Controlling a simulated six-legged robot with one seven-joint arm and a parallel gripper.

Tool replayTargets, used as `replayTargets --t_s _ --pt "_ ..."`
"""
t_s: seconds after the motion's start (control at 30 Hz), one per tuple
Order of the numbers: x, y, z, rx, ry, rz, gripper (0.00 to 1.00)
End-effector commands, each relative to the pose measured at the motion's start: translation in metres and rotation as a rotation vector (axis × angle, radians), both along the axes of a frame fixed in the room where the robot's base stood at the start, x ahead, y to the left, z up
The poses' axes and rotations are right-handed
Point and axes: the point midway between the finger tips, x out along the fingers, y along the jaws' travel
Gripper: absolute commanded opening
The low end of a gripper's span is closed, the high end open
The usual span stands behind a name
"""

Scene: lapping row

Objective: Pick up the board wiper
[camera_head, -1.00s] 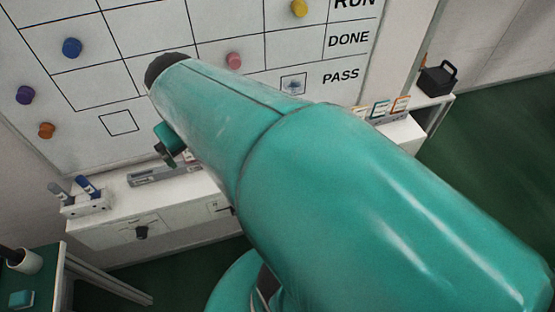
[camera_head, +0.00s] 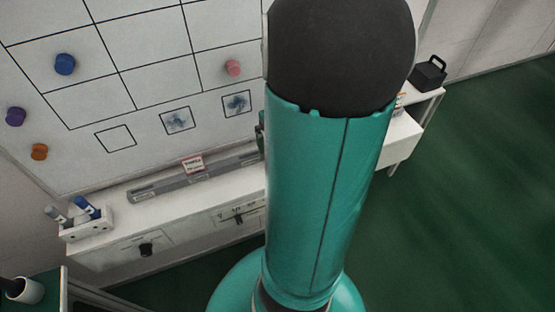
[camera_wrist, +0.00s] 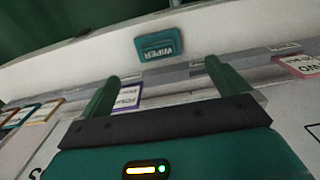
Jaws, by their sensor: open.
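The board wiper (camera_wrist: 159,44) is a teal block with the word WIPER upside down in the wrist view. It lies on the white ledge (camera_wrist: 80,56), beyond the fingertips and roughly in line with the gap between them. My gripper (camera_wrist: 162,70) is open, with its two green fingers apart and nothing between them. The fingers do not appear to touch the wiper.
A pen holder (camera_head: 87,226) stands at the ledge's left, a black box (camera_head: 429,74) at right. Green floor (camera_head: 460,200) lies open to the right.

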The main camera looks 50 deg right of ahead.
Motion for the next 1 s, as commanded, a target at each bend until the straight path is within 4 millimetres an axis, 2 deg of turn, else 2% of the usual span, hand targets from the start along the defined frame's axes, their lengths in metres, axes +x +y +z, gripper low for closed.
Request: replayTargets --t_s 0.03,0.2,0.47,0.7,0.83,1.0 --pt "0.0 0.001 -0.012 0.006 0.004 0.002 1.0" --pt "0.001 0.001 -0.042 0.004 0.003 0.0 1.0" --pt "0.002 0.0 -0.062 0.002 0.001 -0.002 1.0" --pt "0.0 -0.003 -0.095 0.003 0.002 -0.001 1.0" --pt "0.0 -0.003 -0.105 0.001 0.001 -0.002 1.0" --pt "0.0 -0.003 -0.106 -0.001 0.0 -0.002 1.0"
